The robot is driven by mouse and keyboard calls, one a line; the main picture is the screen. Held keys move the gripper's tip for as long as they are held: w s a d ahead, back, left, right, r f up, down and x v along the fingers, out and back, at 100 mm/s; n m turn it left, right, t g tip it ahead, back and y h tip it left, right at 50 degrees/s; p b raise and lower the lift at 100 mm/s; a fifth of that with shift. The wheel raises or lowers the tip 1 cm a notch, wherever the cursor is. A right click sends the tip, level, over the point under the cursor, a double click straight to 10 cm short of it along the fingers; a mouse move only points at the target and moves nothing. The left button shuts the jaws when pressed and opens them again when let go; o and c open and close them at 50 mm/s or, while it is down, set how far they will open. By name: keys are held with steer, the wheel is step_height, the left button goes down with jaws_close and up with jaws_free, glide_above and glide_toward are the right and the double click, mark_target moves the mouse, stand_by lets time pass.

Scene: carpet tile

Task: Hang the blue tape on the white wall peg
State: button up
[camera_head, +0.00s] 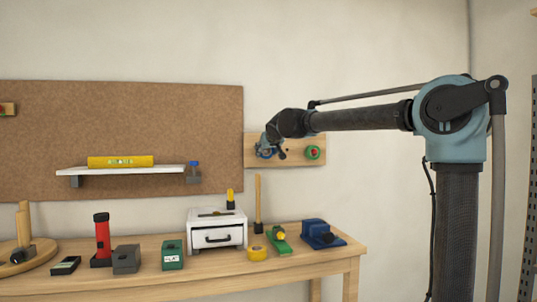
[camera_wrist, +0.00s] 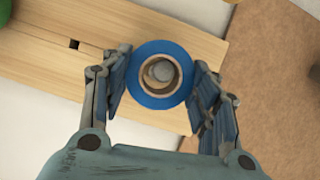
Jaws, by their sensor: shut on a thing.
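The blue tape (camera_wrist: 159,99) is a blue ring with a tan core, held between the two fingers of my gripper (camera_wrist: 160,78) in the wrist view. A pale grey round peg end (camera_wrist: 160,72) shows inside its hole, so the ring appears around or in line with the peg. How far the tape sits along the peg cannot be told. In the head view my gripper (camera_head: 269,148) is at the left part of the wooden wall board (camera_head: 295,140), with the blue tape (camera_head: 265,153) partly hidden by it.
A green and red round item (camera_head: 313,153) hangs on the same board to the right. A shelf (camera_head: 125,170) with a yellow level (camera_head: 120,161) is at left. Below stands a workbench (camera_head: 330,256) with a white drawer box (camera_head: 217,232) and several tools.

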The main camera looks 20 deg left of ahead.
mark_target(265, 151)
steer(key=shift+w+a, duration=0.35)
steer(key=shift+w, duration=0.2)
steer(key=shift+w+a, duration=0.3)
steer(key=shift+w, duration=0.2)
steer(key=shift+w+a, duration=0.1)
steer(key=shift+w, duration=0.05)
steer(key=shift+f, duration=0.55)
stand_by(0.5)
steer(key=o, duration=1.2)
steer(key=shift+c, duration=0.2)
